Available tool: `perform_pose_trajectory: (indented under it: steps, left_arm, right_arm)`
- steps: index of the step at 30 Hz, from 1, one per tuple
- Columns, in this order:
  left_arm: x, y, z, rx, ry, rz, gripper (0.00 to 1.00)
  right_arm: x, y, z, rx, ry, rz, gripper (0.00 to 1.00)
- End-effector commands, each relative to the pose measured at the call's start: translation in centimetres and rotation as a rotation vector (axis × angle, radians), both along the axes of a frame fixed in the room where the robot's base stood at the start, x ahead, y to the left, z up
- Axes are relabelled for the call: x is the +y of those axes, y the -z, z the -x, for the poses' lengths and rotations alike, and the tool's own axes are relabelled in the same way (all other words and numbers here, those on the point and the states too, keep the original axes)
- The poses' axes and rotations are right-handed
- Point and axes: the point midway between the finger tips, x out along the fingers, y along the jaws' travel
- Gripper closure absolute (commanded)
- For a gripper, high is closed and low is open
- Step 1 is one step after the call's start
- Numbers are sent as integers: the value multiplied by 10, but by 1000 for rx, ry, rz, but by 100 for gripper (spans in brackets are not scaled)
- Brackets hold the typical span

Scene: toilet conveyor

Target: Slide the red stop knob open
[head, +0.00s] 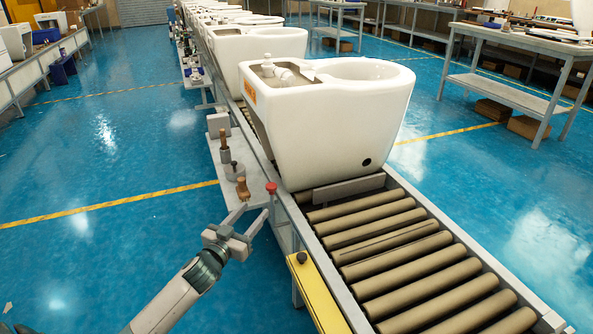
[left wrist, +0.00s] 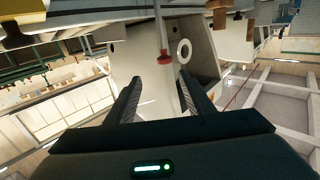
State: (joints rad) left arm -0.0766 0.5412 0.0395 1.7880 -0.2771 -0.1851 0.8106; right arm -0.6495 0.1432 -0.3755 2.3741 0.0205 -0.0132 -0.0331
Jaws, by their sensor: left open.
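The red stop knob (head: 271,187) sits at the near side of the conveyor, at the end of a grey side shelf (head: 262,180). In the left wrist view the red knob (left wrist: 166,58) is on a thin rod, in line with the gap between my fingers and beyond their tips. My left gripper (head: 253,211) is open and empty, just short of the knob; I see no contact. A flat grey plate (head: 348,190) stands across the rollers in front of the first white toilet (head: 340,120). My right gripper is not in view.
Bare rollers (head: 415,265) run toward the lower right. A yellow box with a black button (head: 302,258) is fixed on the conveyor's near side. Brown-handled tools (head: 242,188) stand on the shelf left of the knob. The blue floor (head: 110,250) at left is clear.

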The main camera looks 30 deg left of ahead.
Motion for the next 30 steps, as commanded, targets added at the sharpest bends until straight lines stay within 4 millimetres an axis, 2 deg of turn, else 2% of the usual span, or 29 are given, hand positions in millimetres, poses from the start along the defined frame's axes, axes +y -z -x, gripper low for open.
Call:
perform_pose_trajectory:
  steps: [4,19,23,30]
  left_arm:
    - [13,-3,-3,4,-24,6,52]
    - [13,-3,-10,3,-22,5,52]
    - [14,-3,-20,2,-22,5,52]
    - [16,-2,-50,2,-22,4,52]
  right_arm:
    - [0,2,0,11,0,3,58]
    - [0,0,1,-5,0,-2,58]
    - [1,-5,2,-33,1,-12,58]
    - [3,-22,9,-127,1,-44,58]
